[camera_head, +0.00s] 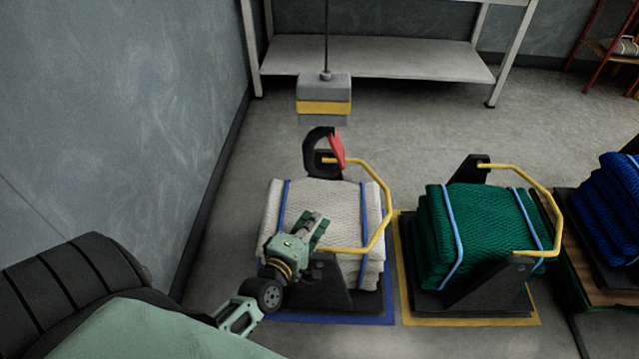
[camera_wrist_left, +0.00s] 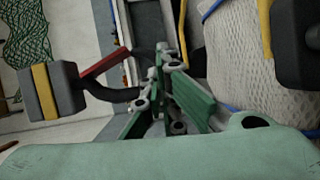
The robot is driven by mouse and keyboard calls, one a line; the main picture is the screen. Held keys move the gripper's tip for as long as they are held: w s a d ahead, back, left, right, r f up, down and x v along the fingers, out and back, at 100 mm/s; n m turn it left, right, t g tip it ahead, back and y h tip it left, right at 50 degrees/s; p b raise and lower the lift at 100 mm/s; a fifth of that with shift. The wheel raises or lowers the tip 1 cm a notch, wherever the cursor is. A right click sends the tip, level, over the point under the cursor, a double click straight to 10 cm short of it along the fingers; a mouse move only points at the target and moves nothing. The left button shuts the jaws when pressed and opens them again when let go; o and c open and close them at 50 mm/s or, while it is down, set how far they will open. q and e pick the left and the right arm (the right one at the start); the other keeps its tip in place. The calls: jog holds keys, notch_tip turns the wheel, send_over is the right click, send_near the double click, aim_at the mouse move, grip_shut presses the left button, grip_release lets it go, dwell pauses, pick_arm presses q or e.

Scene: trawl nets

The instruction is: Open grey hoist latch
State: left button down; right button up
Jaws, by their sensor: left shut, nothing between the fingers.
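The grey hoist block (camera_head: 324,90) with a yellow band hangs on a cable above the pale grey net bundle (camera_head: 335,195). A black hook (camera_head: 315,152) hangs below it, with a red latch (camera_head: 338,150) on its right side. In the left wrist view the hoist block (camera_wrist_left: 50,92), hook (camera_wrist_left: 115,95) and red latch (camera_wrist_left: 104,63) show at left. I cannot tell whether the latch closes the hook's mouth. My left gripper (camera_head: 322,222) is shut and empty over the net bundle, below and apart from the latch. My right gripper is not in view.
A yellow bail handle (camera_head: 385,195) arches over the grey bundle; its far end is close to the hook. A green net bundle (camera_head: 475,235) with its own yellow handle (camera_head: 535,185) stands right. A wall (camera_head: 120,110) is left and a shelf (camera_head: 385,60) behind.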

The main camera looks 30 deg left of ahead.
aim_at(338, 149)
pick_arm(q)
jog(key=a+r+n+t+y+b, duration=0.1)
jog(key=a+r+n+y, duration=0.2)
jog(key=a+r+n, duration=0.2)
jog(key=shift+a+n+t+y, duration=0.4)
jog(key=shift+a+n, duration=0.15)
jog(key=shift+n, duration=0.25)
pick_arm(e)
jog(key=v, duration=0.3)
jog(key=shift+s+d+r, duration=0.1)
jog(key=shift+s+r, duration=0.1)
pick_arm(q)
jog(key=b+x, duration=0.1)
jog(key=x, duration=0.8)
jog(key=shift+w+f+b, duration=0.1)
jog(key=shift+w+b, duration=0.15)
jog(key=shift+b, duration=0.05)
jog(key=shift+w+d+r, duration=0.15)
jog(key=shift+w+r, duration=0.1)
jog(key=shift+w, duration=0.35)
jog(key=shift+w+d+r+p, duration=0.25)
jog(key=shift+w+d, duration=0.1)
jog(key=shift+d, duration=0.3)
jog(key=shift+w+d+r+p, duration=0.15)
jog(key=shift+w+d+r, duration=0.15)
jog(key=shift+d, duration=0.35)
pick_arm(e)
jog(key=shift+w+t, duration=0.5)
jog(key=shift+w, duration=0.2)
